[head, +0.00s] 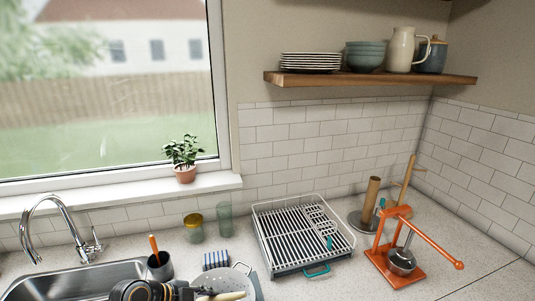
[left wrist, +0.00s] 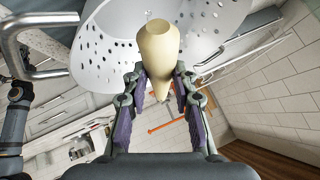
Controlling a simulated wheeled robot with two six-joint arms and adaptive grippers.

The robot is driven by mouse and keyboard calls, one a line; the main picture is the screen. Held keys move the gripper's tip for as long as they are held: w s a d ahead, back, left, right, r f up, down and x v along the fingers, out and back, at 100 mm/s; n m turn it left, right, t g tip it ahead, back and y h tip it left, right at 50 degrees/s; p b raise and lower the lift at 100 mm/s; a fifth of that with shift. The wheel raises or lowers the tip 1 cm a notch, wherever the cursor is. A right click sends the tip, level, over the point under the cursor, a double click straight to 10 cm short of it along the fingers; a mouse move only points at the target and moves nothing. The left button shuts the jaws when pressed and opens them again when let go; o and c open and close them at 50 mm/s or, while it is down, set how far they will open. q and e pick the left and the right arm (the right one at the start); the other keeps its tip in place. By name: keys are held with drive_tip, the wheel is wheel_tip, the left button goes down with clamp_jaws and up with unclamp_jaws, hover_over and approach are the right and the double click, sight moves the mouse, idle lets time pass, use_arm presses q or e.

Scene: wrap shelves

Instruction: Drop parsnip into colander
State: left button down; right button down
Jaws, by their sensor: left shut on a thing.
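The pale cream parsnip (left wrist: 159,45) is between the fingers of my left gripper (left wrist: 157,82), which is shut on it. In the head view the parsnip (head: 229,296) shows at the bottom edge, beside the dark left gripper (head: 190,293). The white perforated colander (head: 241,272) is partly cut off at the bottom of the head view, and the parsnip overlaps it there. The colander (left wrist: 97,52) also shows behind the parsnip in the left wrist view. I cannot tell the exact height between them. My right gripper is not in view.
A sink (head: 75,281) with a tall faucet (head: 62,205) is at the left. A dish rack (head: 300,238) stands behind and right of the colander. A blue striped sponge (head: 216,260) lies just behind it. An orange press (head: 405,255) stands at the right.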

use_arm(q)
drive_tip(key=c, duration=1)
unclamp_jaws()
drive_tip(key=shift+w, duration=0.1)
drive_tip(key=v, duration=0.7)
drive_tip(key=shift+a+r, duration=0.15)
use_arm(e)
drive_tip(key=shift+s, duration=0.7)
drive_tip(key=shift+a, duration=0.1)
